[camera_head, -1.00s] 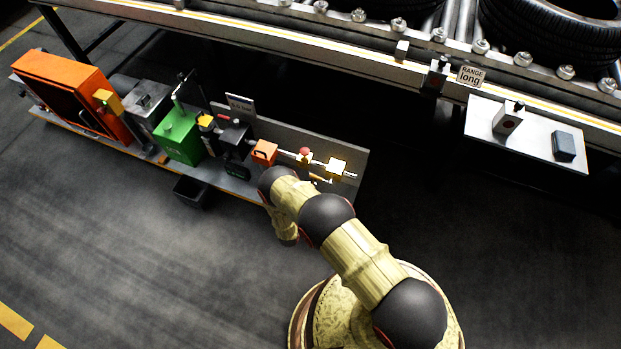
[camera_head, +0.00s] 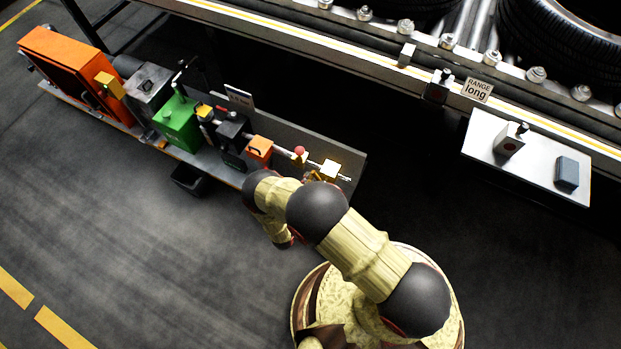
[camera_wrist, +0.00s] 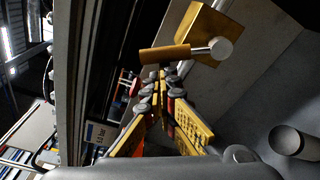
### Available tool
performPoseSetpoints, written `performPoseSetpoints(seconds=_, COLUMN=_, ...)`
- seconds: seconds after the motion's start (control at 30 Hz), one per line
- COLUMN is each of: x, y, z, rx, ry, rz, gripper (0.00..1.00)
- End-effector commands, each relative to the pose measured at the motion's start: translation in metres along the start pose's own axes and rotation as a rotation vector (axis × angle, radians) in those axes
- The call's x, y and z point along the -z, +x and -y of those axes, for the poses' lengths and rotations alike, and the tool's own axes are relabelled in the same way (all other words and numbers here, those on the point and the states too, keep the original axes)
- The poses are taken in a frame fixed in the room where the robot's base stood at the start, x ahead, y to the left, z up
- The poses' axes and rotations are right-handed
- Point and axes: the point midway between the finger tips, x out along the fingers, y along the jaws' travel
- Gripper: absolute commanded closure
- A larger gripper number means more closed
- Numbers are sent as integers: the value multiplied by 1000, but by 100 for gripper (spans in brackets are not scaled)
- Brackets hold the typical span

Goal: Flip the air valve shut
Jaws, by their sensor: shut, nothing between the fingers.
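My gripper (camera_wrist: 163,74) is shut and empty. Its fingertips are right at the bar handle's lower side; I cannot tell whether they touch. In the head view my arm hides most of the gripper and part of the handle.
A red-topped yellow fitting (camera_head: 300,153) and an orange box (camera_head: 259,149) sit left of the block on the pipe. A green box (camera_head: 177,124) and orange cabinet (camera_head: 72,70) stand further left. The conveyor rail (camera_head: 330,52) runs behind. Floor in front is open.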

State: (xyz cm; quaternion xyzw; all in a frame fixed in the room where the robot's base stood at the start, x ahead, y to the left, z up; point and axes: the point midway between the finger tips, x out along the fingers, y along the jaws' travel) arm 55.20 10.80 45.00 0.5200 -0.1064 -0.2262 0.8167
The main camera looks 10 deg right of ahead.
Motion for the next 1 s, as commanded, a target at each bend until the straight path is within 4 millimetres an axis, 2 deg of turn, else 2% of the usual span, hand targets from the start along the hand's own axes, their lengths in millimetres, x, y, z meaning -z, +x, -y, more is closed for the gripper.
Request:
performPoseSetpoints(seconds=0.27, x=-15, y=-2, z=-8, rx=-32, ry=235, rz=2, gripper=100)
performPoseSetpoints(seconds=0.6, x=-29, y=-4, z=-10, rx=-33, ry=235, rz=1, gripper=100)
performPoseSetpoints(seconds=1.0, x=-34, y=-5, z=-10, rx=-32, ry=233, rz=1, gripper=100)
